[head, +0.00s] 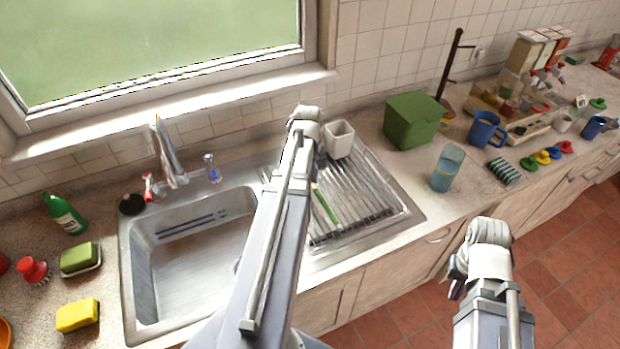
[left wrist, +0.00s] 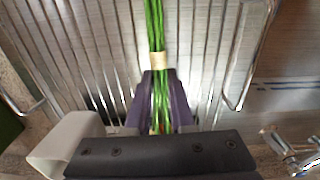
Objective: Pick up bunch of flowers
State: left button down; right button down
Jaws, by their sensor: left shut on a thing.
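The bunch of flowers shows as long green stems tied with a pale band (left wrist: 160,62). In the left wrist view, my left gripper (left wrist: 160,85) is shut on the stems just below the band, with the stems over the ribbed drainer. The blossoms are not visible. In the head view, a short green piece of stem (head: 326,207) shows beside my left arm, which hides the rest and the left fingers. My right gripper (head: 457,285) is over the floor in front of the counter, away from the flowers; its jaws are too hidden to judge.
The metal drainer (head: 372,185) adjoins the empty sink (head: 180,285). A white cup (head: 339,139) stands at the drainer's back. A green box (head: 413,120), a blue glass (head: 448,168) and a blue mug (head: 485,129) stand to the right. The tap (head: 168,155) rises behind the sink.

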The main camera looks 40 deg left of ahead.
pick_arm(q)
notch_tip(320, 180, up, 8)
jog(key=p, duration=0.6)
jog(key=shift+f+p, duration=0.2)
jog(key=shift+p, duration=0.1)
jog(key=shift+f, duration=0.1)
